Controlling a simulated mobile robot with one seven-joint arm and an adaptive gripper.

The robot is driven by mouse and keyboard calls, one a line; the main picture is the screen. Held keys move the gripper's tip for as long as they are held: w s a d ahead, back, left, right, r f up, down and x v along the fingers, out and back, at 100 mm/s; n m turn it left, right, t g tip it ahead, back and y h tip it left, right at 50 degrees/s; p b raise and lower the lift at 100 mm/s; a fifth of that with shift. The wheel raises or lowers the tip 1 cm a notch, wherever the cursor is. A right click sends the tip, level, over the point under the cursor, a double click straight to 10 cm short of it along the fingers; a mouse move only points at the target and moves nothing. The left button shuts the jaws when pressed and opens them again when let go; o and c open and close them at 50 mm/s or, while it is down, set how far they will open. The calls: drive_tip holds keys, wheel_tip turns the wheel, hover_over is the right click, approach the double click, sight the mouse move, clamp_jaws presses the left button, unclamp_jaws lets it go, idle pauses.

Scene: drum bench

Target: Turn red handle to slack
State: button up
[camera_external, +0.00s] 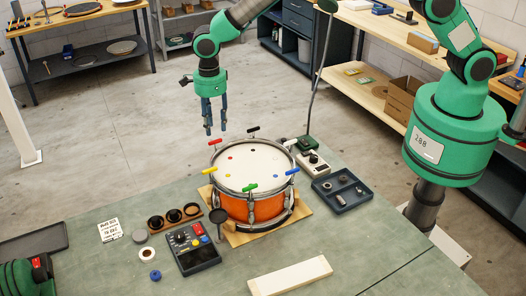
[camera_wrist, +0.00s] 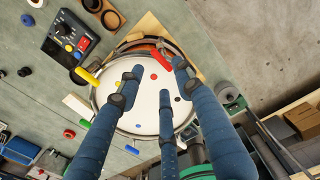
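The orange drum (camera_external: 250,207) with a white head stands on a wooden board on the bench. The red handle (camera_external: 214,142) sits on its rim at the far left; in the wrist view the red handle (camera_wrist: 165,61) lies at the top edge of the drum, near the right fingertip. My gripper (camera_external: 215,130) hangs fingers down above the far left side of the drum, apart from the handle. In the wrist view my gripper (camera_wrist: 158,80) has its three fingers spread with nothing between them.
Yellow (camera_external: 211,169), green (camera_external: 249,187), blue (camera_external: 292,171) and black (camera_external: 253,129) handles ring the rim. A control box (camera_external: 193,250) stands left of the drum, a dark tray (camera_external: 342,205) right. A pale wooden block (camera_external: 290,277) lies in front. A thin lamp stem (camera_external: 318,75) rises behind.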

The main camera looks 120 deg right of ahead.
sight(216, 141)
wheel_tip(216, 141, down, 8)
drive_tip(key=shift+r+p, duration=0.1)
drive_tip(key=shift+p, duration=0.4)
clamp_jaws()
